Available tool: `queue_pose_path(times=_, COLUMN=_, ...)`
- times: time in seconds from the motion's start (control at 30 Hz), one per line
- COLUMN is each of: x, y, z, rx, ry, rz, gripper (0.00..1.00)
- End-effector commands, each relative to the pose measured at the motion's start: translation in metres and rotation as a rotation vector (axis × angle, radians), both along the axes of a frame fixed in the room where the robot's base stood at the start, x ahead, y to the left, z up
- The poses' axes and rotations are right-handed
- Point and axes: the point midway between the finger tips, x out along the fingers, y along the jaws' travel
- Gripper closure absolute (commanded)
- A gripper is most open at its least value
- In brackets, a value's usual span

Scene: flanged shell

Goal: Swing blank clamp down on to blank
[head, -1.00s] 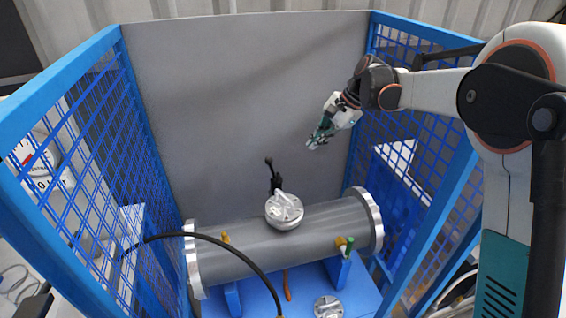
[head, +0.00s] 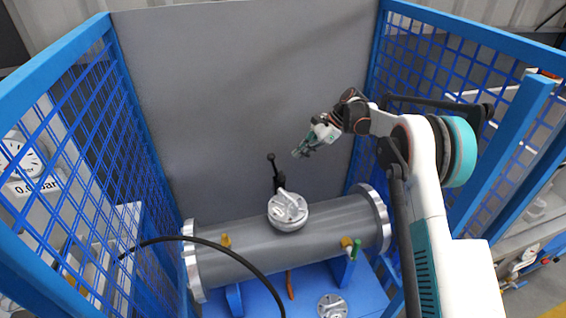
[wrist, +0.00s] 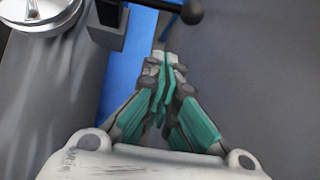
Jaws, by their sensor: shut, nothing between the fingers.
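The blank (head: 288,213) is a round silver disc seated on top of the grey shell (head: 270,245). The blank clamp (head: 279,183) is black and stands just behind the blank. Its lever points up and ends in a ball knob (head: 271,157). In the wrist view the blank (wrist: 42,12) is cut off at top left, and the clamp's black block (wrist: 107,22) and knob (wrist: 190,12) show at the top. My gripper (head: 298,153) is shut and empty, to the right of the knob and apart from it. Its green-padded fingers also show in the wrist view (wrist: 163,65).
Blue mesh panels (head: 75,150) stand left and right, with a grey panel (head: 240,90) behind. A black hose (head: 215,243) arches across the shell's front left. Another silver disc (head: 332,306) lies on the blue base.

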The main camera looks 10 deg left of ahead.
Motion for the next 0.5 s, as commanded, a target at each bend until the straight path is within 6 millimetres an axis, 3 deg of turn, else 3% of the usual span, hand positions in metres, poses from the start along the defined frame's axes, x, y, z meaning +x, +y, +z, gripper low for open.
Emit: queue_pose_path(times=0.5, x=-0.0018, y=0.0056, z=-0.0071, rx=0.0, ry=-0.001, rz=0.002, gripper=1.0)
